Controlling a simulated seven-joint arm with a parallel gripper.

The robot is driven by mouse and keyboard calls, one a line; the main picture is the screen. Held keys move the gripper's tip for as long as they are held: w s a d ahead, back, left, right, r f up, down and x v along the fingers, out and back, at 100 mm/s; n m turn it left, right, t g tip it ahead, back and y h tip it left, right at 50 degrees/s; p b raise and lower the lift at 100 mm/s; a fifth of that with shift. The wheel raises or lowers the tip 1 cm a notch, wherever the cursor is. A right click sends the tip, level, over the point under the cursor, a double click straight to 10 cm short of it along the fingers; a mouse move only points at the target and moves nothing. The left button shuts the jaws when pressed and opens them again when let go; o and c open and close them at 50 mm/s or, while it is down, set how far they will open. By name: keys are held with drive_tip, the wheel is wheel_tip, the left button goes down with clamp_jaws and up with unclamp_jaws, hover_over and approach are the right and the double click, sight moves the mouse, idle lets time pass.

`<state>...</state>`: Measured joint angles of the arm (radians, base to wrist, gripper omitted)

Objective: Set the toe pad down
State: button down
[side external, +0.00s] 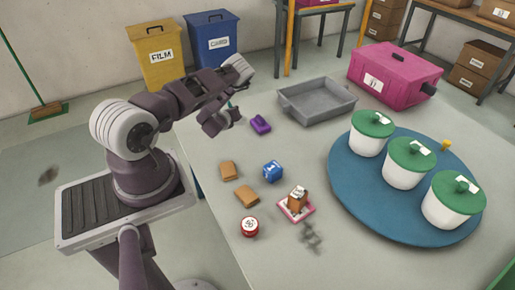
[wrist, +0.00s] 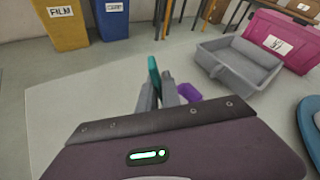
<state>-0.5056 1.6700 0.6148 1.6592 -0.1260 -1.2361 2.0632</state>
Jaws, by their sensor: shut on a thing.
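My gripper (side external: 232,114) is over the far left part of the grey table in the side view. In the wrist view my gripper (wrist: 160,92) has its fingers shut on a thin, upright teal pad (wrist: 154,76), which I take to be the toe pad. Only a small teal bit (side external: 230,104) of it shows in the side view; its lower part is hidden between the fingers. Whether it touches the table cannot be told. A purple piece (side external: 260,125) lies on the table just right of my gripper; it also shows partly hidden in the wrist view (wrist: 188,92).
A grey tray (side external: 317,101) and a pink case (side external: 394,76) stand behind. A blue round board (side external: 345,185) bears three white pots with green lids. Tan pieces (side external: 246,195), a blue cube (side external: 273,170), a red-white tin (side external: 249,226) and a pink-based block (side external: 297,203) lie nearer.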

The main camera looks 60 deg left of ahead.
drive_tip(key=w+d+m+t+h, duration=0.5)
drive_tip(key=w+d+m+h, duration=0.15)
drive_tip(key=d, duration=0.45)
drive_tip(key=shift+m+h, duration=0.25)
drive_tip(key=shift+h, duration=0.1)
drive_tip(key=f, duration=0.9)
drive_tip(key=shift+d+f, duration=0.2)
drive_tip(key=shift+d, duration=0.2)
drive_tip(key=c, duration=1.5)
unclamp_jaws()
drive_tip(key=shift+f, duration=0.1)
drive_tip(key=shift+c, duration=0.2)
